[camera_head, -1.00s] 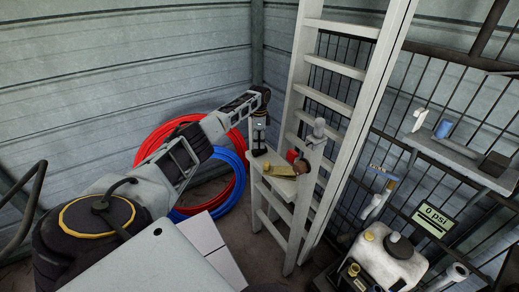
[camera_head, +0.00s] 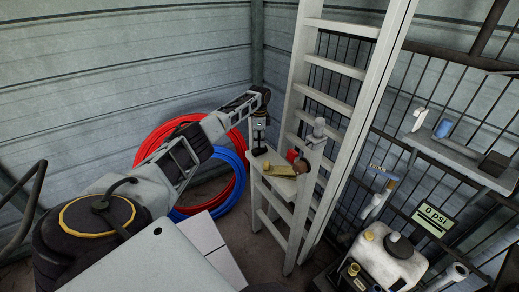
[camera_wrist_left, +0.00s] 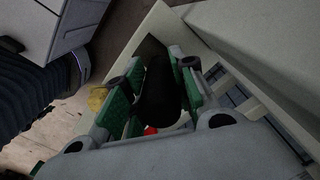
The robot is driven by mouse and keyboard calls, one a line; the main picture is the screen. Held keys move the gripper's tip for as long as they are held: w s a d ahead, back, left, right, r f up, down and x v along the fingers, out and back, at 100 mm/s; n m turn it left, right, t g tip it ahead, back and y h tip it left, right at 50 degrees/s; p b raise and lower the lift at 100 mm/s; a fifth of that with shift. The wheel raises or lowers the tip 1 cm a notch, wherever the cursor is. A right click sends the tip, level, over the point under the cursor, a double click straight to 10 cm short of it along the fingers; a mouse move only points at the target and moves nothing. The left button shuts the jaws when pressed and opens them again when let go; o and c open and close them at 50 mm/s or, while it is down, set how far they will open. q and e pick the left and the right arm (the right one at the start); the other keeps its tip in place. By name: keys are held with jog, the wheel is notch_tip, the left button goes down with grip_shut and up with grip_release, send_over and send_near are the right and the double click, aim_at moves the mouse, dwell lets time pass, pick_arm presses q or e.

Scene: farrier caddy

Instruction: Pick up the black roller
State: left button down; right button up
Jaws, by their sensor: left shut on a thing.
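The black roller (camera_wrist_left: 160,92) is a dark rounded shape in the left wrist view, between the green pads of my left gripper (camera_wrist_left: 155,98). The gripper is shut on it. In the head view my left gripper (camera_head: 260,141) points down at the left end of a small pale shelf beside the ladder. The dark roller (camera_head: 259,151) shows just under its fingertips, at the shelf's surface. I cannot tell whether it touches the shelf. My right gripper is not in view.
The small shelf (camera_head: 281,186) also bears a brass-coloured piece (camera_head: 279,170) and a red item (camera_head: 292,156), close right of the gripper. Red and blue hoses (camera_head: 239,178) hang on the left. A white tank (camera_head: 388,262) is at lower right.

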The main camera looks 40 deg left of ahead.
pick_arm(q)
jog(key=shift+r, duration=0.1)
notch_tip(320, 180, up, 28)
dwell(1.1)
jog(key=c, duration=1.7)
grip_release()
grip_shut()
